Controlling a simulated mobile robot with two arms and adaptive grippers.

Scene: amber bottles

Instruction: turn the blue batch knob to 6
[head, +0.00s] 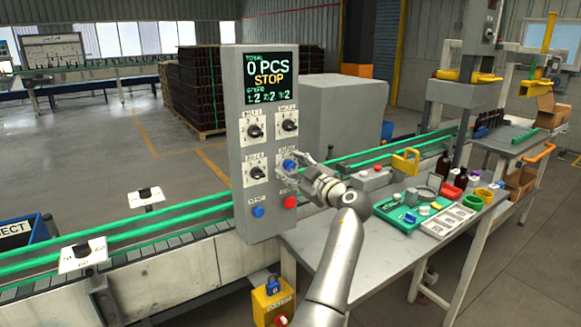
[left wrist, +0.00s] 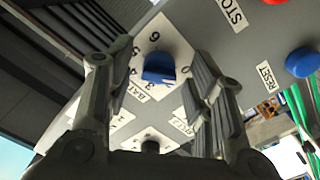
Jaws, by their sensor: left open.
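The blue batch knob (head: 289,164) sits on a white dial plate at the right of the grey control panel (head: 257,222). In the left wrist view the blue knob (left wrist: 158,68) lies between the two fingers of my left gripper (left wrist: 163,58), with gaps on both sides. Numbers 3 to 6 and a 0 show around it, the 6 at the picture's top. Which number the knob points to cannot be told. In the head view my left gripper (head: 297,168) is open right at the knob. My right gripper is out of view.
Black knobs (head: 254,131) surround the batch knob, with a red button (head: 289,202) and a blue button (head: 258,212) below. The display (head: 270,76) reads 0 PCS and STOP. A table (head: 310,240) with a green tray (head: 400,218) stands right of the panel.

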